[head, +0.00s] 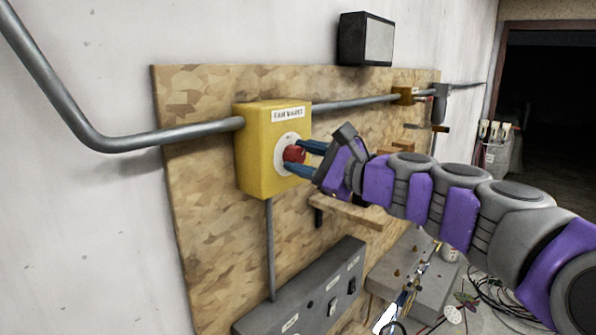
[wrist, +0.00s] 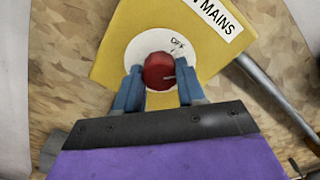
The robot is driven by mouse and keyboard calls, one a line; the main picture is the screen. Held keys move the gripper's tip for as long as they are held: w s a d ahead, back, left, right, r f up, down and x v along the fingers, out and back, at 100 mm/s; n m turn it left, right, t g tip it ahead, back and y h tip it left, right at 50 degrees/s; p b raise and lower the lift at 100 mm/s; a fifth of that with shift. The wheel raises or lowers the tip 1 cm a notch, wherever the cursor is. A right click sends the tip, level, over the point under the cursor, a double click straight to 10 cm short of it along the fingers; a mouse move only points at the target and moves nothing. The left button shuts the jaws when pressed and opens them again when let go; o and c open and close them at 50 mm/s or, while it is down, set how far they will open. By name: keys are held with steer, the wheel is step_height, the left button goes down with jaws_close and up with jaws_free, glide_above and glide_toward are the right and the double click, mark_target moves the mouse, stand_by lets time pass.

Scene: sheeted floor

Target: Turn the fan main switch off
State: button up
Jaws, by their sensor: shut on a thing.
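The fan main switch is a yellow box (head: 262,165) labelled as mains, fixed to a wooden board, with a red round knob (head: 294,153) on a white dial. In the wrist view, the red knob (wrist: 159,72) sits on the white dial (wrist: 140,46), with "OFF" printed at its upper right. A pale mark on the knob points to the right, a little below the "OFF" print. My gripper (head: 300,157) is shut on the knob, its blue fingers on either side of it. They also show in the wrist view (wrist: 160,85).
Grey conduits (head: 180,134) run into the box from left, right and below. A grey switch panel (head: 310,290) and a small wooden shelf (head: 352,212) are below. A dark box (head: 366,40) hangs above. Tools and cables lie at lower right.

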steer(key=n+b, duration=0.1)
steer(key=n, duration=0.1)
steer(key=n+b, duration=0.1)
steer(key=b, duration=0.1)
steer(key=n+b, duration=0.1)
steer(key=n, duration=0.1)
steer(key=shift+s+a+f+n+b, duration=0.1)
steer(key=shift+f+n+b, duration=0.2)
steer(key=shift+f+b, duration=0.05)
steer(key=shift+s+n+b, duration=0.1)
steer(key=shift+n+b, duration=1.25)
steer(key=shift+n, duration=0.15)
steer(key=o, duration=1.1)
steer(key=shift+r, duration=0.2)
steer(key=shift+c, duration=0.2)
steer(key=shift+s+d, duration=0.1)
steer(key=shift+d, duration=0.1)
steer(key=v, duration=1.7)
steer(key=shift+d+f, duration=0.1)
steer(key=shift+d, duration=0.05)
